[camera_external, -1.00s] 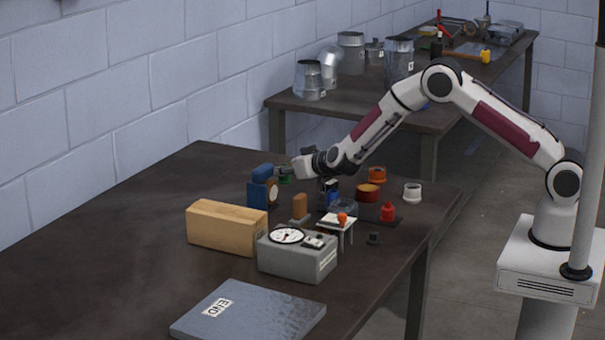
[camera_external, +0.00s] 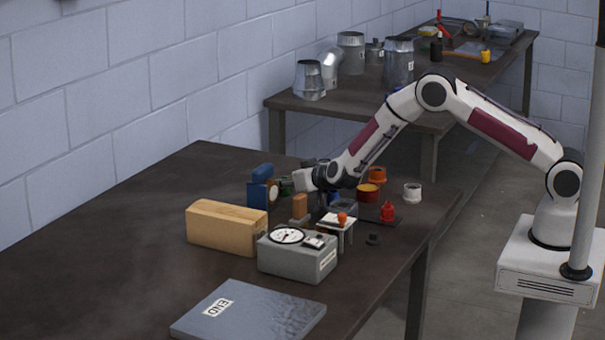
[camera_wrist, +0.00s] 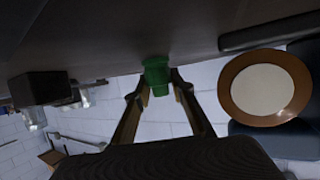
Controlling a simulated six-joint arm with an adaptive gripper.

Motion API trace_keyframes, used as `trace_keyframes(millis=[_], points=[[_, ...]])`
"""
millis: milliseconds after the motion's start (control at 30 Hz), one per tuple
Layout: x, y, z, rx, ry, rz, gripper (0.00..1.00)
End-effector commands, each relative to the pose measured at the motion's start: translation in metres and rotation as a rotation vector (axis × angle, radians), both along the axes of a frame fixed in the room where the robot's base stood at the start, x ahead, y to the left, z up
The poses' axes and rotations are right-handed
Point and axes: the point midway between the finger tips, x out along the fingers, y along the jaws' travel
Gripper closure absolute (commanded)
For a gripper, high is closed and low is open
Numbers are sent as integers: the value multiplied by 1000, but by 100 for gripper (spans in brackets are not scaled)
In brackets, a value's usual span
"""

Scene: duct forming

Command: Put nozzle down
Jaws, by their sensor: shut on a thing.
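The green nozzle (camera_wrist: 157,72) is held between the two fingertips of my gripper (camera_wrist: 160,86) in the wrist view. Its far end meets the dark table surface in that picture; I cannot tell whether it touches. In the external view the nozzle (camera_external: 286,186) is a small green patch low over the dark table (camera_external: 130,235), just right of the blue block with a round face (camera_external: 260,190). My gripper (camera_external: 292,184) is partly hidden there by my wrist.
The round face with a brown rim (camera_wrist: 265,87) is close to the right of my gripper. A wooden block (camera_external: 227,225), a grey dial box (camera_external: 297,257) and a small brown block (camera_external: 300,207) stand nearer the camera. The table's left is clear.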

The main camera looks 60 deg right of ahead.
Motion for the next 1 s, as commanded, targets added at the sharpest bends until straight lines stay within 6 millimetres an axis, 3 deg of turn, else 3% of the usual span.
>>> trace_keyframes(millis=[300,333,400,1000], points=[[0,0,-3,0,0,0,92],[0,0,-3,0,0,0,72],[0,0,-3,0,0,0,60],[-4,2,2,0,1,0,60]])
